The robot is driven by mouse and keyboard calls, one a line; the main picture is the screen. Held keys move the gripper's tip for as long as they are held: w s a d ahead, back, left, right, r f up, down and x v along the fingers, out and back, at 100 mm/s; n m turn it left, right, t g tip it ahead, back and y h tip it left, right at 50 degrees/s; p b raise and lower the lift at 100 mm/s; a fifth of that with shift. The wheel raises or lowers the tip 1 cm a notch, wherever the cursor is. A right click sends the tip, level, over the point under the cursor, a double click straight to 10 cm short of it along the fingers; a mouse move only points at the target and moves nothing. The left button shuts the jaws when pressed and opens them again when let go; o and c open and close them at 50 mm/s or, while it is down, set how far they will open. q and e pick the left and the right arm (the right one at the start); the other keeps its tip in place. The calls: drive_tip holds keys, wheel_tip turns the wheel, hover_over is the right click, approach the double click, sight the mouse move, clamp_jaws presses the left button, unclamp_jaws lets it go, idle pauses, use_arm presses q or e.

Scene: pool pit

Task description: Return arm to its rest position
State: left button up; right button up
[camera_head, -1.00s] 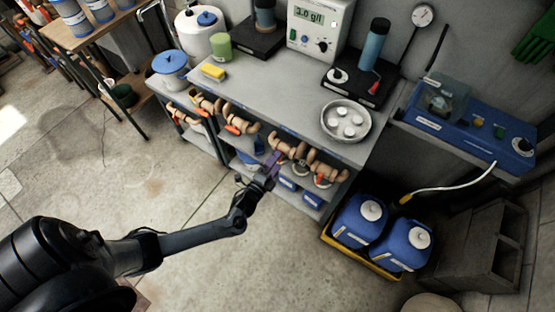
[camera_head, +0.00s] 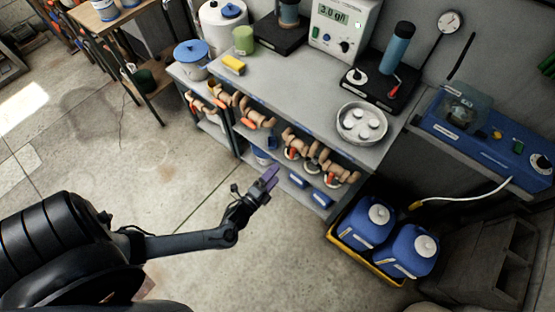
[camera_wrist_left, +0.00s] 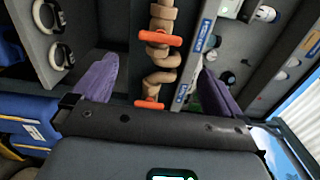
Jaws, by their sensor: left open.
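My left gripper (camera_head: 268,180) has purple fingers and is in front of the grey workbench (camera_head: 300,112), over the concrete floor side of its shelves. In the left wrist view the two purple fingers (camera_wrist_left: 155,85) stand wide apart, with nothing held between them. Beyond them a tan pipe with orange valve handles (camera_wrist_left: 160,50) shows on the bench front. My left arm reaches in from the lower left of the head view. My right gripper is not in view.
Tan pipes with orange handles (camera_head: 258,115) line the bench front. Blue jugs (camera_head: 365,222) stand in a yellow tray (camera_head: 372,272) at the right. Grey blocks (camera_head: 487,262) lie beyond them. A silver dish (camera_head: 345,122) is on the bench. The floor (camera_head: 150,175) left of the bench is clear.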

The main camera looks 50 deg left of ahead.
use_arm(q)
drive_tip(key=s+d+r+n+g+h, duration=0.3)
drive_tip(key=s+d+r+n+g, duration=0.3)
drive_tip(key=d+r+n+g, duration=0.45)
drive_tip(key=s+r+n+g, duration=0.4)
drive_tip(key=s, duration=0.5)
wheel_tip(320, 180, up, 28)
drive_tip(key=p, duration=2.8)
drive_tip(key=shift+a+r+p, duration=0.15)
drive_tip(key=shift+a+p, duration=0.15)
drive_tip(key=shift+a, duration=0.1)
drive_tip(key=shift+w, duration=0.1)
